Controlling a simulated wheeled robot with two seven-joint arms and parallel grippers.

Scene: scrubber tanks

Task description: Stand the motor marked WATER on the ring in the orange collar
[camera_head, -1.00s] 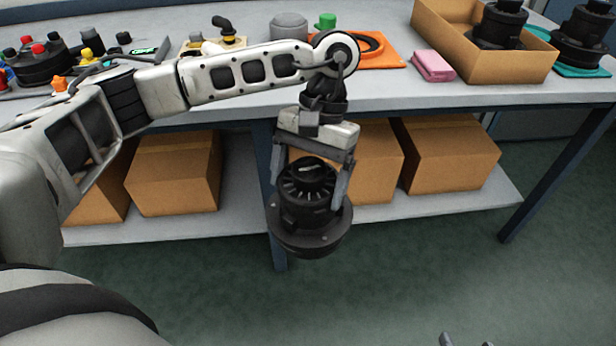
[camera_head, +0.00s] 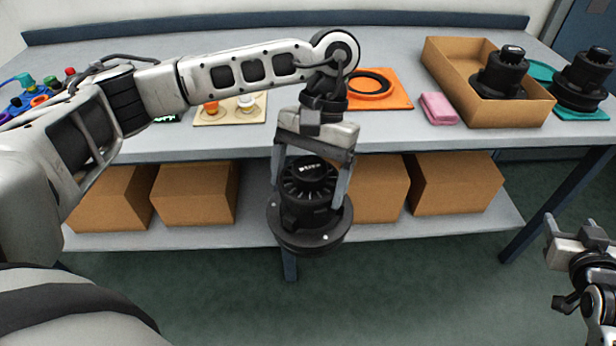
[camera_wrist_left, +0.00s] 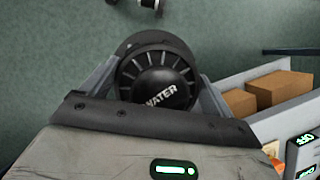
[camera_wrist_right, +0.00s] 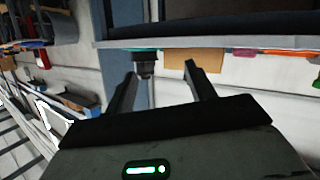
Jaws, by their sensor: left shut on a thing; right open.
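My left gripper (camera_head: 312,180) is shut on a black finned motor (camera_head: 308,205) with a wide round flange at its base. It holds the motor upright in front of the bench, below the tabletop's level in the head view. In the left wrist view the motor's cap (camera_wrist_left: 160,85) reads WATER. The orange collar (camera_head: 400,92) is a flat orange square on the bench behind the left wrist. A black ring (camera_head: 371,84) lies in it, partly hidden by my arm. My right gripper (camera_head: 568,243) is open and empty at the lower right, also in the right wrist view (camera_wrist_right: 160,78).
A cardboard box (camera_head: 500,110) holding a black motor (camera_head: 502,70) stands at the bench's right. Another motor (camera_head: 585,78) stands on a teal mat (camera_head: 578,114). A pink cloth (camera_head: 438,108) lies beside the orange collar. Closed boxes (camera_head: 455,185) fill the lower shelf.

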